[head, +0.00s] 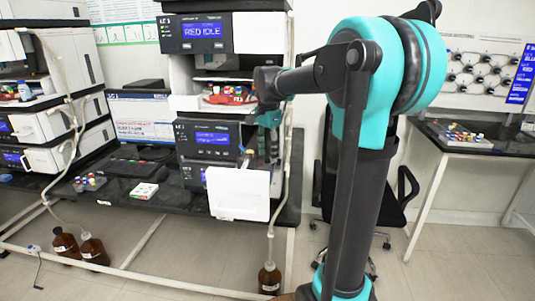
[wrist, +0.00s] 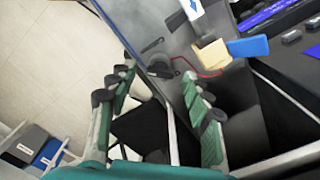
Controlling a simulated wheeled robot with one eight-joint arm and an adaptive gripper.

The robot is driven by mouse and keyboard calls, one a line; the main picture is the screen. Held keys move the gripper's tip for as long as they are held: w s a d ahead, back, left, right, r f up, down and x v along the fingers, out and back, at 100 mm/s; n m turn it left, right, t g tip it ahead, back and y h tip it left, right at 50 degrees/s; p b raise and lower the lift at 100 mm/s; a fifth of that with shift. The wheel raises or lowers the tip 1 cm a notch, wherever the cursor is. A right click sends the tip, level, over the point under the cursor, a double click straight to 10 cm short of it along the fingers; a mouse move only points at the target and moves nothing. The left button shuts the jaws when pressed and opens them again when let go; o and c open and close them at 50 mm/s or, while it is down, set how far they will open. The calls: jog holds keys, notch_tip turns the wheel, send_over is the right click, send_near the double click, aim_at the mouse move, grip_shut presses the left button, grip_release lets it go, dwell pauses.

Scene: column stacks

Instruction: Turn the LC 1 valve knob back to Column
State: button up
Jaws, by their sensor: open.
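My gripper (wrist: 157,68) is open, with two green-padded fingers spread apart in the wrist view. A small dark round part (wrist: 160,64), likely the valve knob, shows on a grey metal panel (wrist: 182,42) between and beyond the fingertips. I see no contact with it. Its pointing direction and any lettering are too small to read. A white label with a blue arrow (wrist: 194,7) is at the panel's top edge. In the head view my gripper (head: 270,120) is at the right side of the middle instrument stack (head: 204,160); the knob cannot be made out there.
An open white door (head: 237,193) hangs below my gripper in the head view. A red tray of vials (head: 228,98) is inside the stack. A brown bottle (head: 269,279) stands below.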

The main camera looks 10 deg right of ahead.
notch_tip(320, 180, up, 12)
jog(key=shift+f, duration=0.25)
jog(key=shift+s, duration=0.1)
